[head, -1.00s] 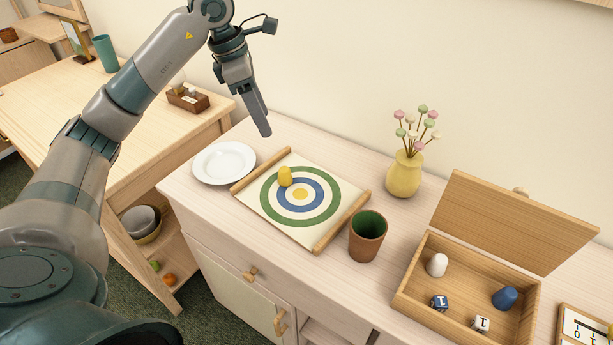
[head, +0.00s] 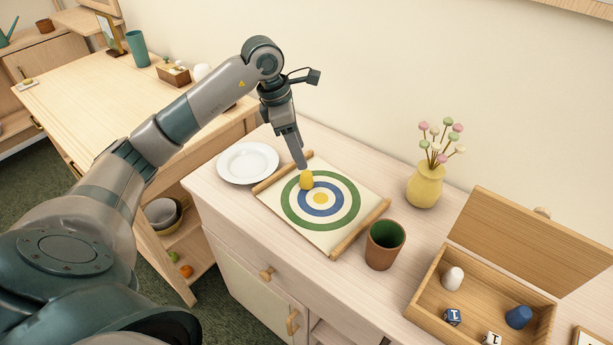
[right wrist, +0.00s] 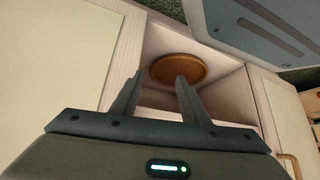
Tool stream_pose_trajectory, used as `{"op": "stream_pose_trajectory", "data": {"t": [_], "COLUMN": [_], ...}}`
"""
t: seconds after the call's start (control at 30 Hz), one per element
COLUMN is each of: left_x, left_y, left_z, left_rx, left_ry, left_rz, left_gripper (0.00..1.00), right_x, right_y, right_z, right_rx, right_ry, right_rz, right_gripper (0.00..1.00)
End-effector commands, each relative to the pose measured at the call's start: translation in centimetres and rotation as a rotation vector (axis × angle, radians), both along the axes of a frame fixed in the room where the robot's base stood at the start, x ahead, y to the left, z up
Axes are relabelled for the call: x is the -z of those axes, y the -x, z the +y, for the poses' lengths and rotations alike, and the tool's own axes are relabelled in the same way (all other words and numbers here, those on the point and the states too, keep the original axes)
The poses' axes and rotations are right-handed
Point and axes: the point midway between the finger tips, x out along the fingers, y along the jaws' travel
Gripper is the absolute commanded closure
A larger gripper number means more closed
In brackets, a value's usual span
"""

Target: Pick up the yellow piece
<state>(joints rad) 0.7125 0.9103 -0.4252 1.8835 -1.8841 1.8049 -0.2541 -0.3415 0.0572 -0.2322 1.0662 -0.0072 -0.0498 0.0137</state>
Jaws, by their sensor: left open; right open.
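My right gripper (right wrist: 155,88) is open and empty in the right wrist view, in front of a cabinet's open shelf.
A white plate (head: 248,163) lies left of the mat. A brown cup (head: 385,245) stands to its right, with a yellow vase (head: 425,186) behind. An open wooden box (head: 430,292) holds a white piece, a blue piece and dice. A round brown object (right wrist: 179,69) sits in the shelf.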

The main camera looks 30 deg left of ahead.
Motion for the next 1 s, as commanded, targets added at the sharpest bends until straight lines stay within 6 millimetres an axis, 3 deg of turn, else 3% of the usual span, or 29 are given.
{"op": "stream_pose_trajectory", "data": {"t": [0.23,0.8,1.0], "left_x": [2.8,3.5,4.9], "left_y": [-0.5,-0.5,-0.4], "left_z": [-0.6,-0.9,-1.3], "left_rx": [-0.001,0.000,0.000], "left_ry": [0.001,0.001,0.002], "left_rz": [0.001,0.000,0.002], "left_gripper": [0.50,0.50,0.50], "right_x": [1.0,1.1,1.6], "right_y": [2.1,2.6,4.6], "right_z": [-1.0,-1.3,-2.1], "right_rx": [0.001,0.002,0.002], "right_ry": [0.022,0.027,0.043], "right_rz": [0.062,0.076,0.128], "right_gripper": [0.59,0.59,0.59]}}
